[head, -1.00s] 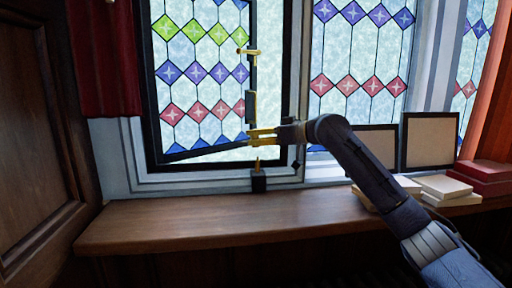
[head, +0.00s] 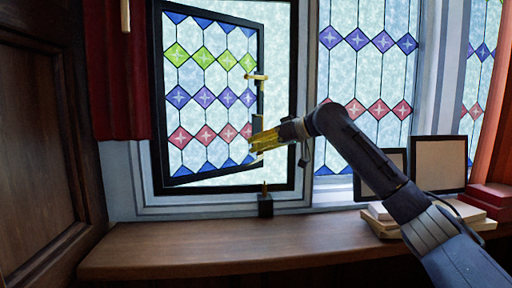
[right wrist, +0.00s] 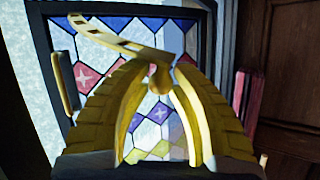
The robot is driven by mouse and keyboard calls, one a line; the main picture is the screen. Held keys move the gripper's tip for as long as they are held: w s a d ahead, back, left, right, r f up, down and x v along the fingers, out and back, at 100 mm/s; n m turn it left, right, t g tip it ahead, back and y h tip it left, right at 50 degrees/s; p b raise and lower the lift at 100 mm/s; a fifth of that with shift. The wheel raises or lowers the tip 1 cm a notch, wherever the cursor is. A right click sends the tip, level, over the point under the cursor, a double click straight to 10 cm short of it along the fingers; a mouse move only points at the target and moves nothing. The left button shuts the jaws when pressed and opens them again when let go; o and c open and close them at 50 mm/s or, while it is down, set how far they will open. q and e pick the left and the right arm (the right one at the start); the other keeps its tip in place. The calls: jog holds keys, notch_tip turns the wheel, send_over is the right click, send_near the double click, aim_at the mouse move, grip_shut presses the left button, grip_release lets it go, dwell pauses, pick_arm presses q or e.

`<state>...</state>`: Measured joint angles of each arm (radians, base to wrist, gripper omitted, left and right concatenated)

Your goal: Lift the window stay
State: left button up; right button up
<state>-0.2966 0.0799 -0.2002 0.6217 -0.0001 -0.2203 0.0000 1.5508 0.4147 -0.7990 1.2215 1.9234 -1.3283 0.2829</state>
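The window stay (right wrist: 110,36) is a pale brass bar with slots in it, seen in the right wrist view. It slants from the upper left to a rounded end between my right fingertips. My right gripper (head: 254,144) has yellow fingers, and its tips close together on that rounded end (right wrist: 160,78). In the head view the fingers hide most of the stay. They are above a short brass pin on a black block (head: 265,206) at the window's lower frame, with a clear gap between. My left gripper is not in view.
The stained-glass casement (head: 176,183) stands partly open in its frame, with a brass handle (head: 256,77). The wooden sill (head: 200,245) is clear at left and middle. Books (head: 455,210) and framed panels (head: 440,163) stand at right. A wooden panel (head: 35,150) is at far left.

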jog(key=o, duration=0.5)
jog(key=shift+c, duration=0.2)
jog(key=v, duration=1.2)
